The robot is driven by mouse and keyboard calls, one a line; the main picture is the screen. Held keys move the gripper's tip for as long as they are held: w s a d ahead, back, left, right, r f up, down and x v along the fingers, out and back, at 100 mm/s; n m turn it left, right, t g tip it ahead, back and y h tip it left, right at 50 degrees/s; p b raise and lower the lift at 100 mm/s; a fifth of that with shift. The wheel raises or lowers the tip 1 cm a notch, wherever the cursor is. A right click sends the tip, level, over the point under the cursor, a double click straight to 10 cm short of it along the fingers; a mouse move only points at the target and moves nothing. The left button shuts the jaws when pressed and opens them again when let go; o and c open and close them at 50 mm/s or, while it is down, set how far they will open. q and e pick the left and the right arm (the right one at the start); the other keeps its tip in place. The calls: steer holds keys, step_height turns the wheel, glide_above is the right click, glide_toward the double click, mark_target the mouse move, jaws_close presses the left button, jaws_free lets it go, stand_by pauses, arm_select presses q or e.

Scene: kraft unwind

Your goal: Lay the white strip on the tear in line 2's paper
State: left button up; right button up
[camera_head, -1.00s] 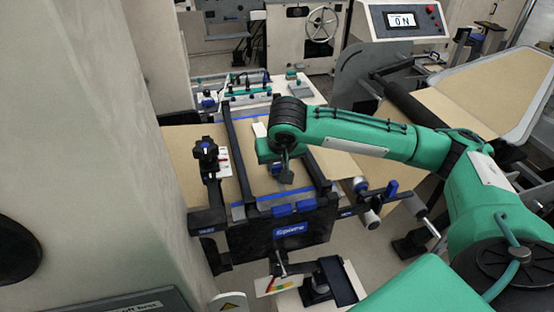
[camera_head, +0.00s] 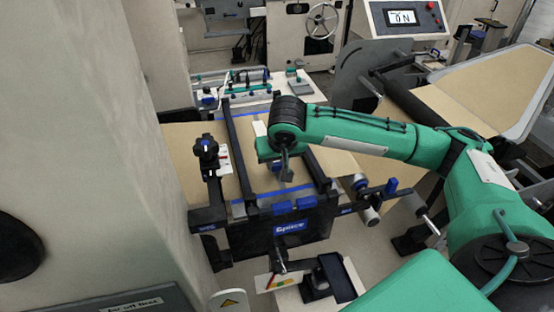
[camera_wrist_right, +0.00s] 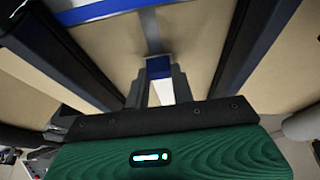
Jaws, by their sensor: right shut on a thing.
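My right gripper (camera_head: 286,172) reaches in from the right and points down over the brown paper (camera_head: 185,150) between the dark rails of the splice frame. In the right wrist view, its dark fingers (camera_wrist_right: 160,85) are close together around a small piece. That piece shows white, as the white strip (camera_wrist_right: 164,93), with a blue part above it. The brown paper (camera_wrist_right: 205,55) lies beyond the fingers, and I cannot tell the gap between strip and paper. I cannot make out the tear; the gripper and rails cover part of the paper. My left gripper is not in view.
Dark rails (camera_head: 240,155) and a front block with a blue label (camera_head: 290,227) border the paper. A black knob post (camera_head: 208,150) stands at its left. A tool tray (camera_head: 240,95) lies behind. A grey wall (camera_head: 90,150) closes the left side.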

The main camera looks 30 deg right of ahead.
steer(key=shift+f, duration=0.2)
stand_by(0.6)
steer(key=o, duration=0.9)
steer(key=b+v, duration=0.1)
steer(key=v, duration=1.2)
steer(key=shift+s+r, duration=0.15)
steer(key=shift+r, duration=0.2)
